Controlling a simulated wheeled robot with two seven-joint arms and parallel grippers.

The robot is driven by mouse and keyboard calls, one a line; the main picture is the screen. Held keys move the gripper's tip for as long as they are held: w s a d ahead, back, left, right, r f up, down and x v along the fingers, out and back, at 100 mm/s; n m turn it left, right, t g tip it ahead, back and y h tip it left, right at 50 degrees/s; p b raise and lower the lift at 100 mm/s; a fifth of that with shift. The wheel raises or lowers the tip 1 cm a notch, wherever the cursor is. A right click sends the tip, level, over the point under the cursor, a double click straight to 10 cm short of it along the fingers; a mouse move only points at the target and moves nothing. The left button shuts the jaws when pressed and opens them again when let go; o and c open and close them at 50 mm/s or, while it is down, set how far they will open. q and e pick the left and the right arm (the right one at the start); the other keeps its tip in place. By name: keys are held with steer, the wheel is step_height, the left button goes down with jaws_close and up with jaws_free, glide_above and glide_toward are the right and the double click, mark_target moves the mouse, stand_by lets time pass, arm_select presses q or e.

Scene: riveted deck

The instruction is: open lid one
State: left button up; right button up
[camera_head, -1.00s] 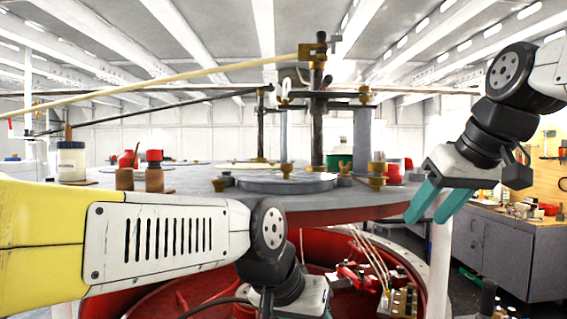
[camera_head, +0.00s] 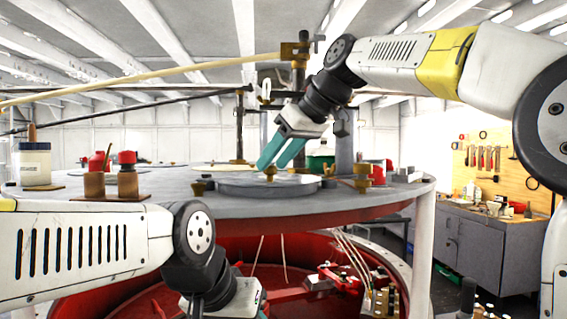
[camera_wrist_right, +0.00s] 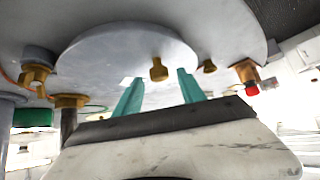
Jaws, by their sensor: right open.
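A round grey lid (camera_head: 235,187) lies flat on the round grey deck top. A small brass knob (camera_head: 271,173) stands at its middle. My right gripper (camera_head: 272,165) comes in from the upper right, tilted down, with its teal fingertips at the knob. In the right wrist view the lid (camera_wrist_right: 100,60) fills the upper middle. The knob (camera_wrist_right: 158,72) shows in the gap between the open fingers (camera_wrist_right: 160,80), with no clear contact. My left gripper (camera_head: 258,312) is at the bottom edge, mostly cut off.
Brass clamps (camera_head: 362,178) stand around the lid. A dark post (camera_head: 299,85) with a long pale rod (camera_head: 150,75) rises behind it. A red open well (camera_head: 110,300) lies below the deck top.

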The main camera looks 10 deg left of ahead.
steer(key=shift+w+a+f, duration=0.2)
steer(key=shift+a+f, duration=0.2)
steer(key=shift+f, duration=0.05)
steer(key=shift+c, duration=0.2)
jaws_close()
stand_by(1.0)
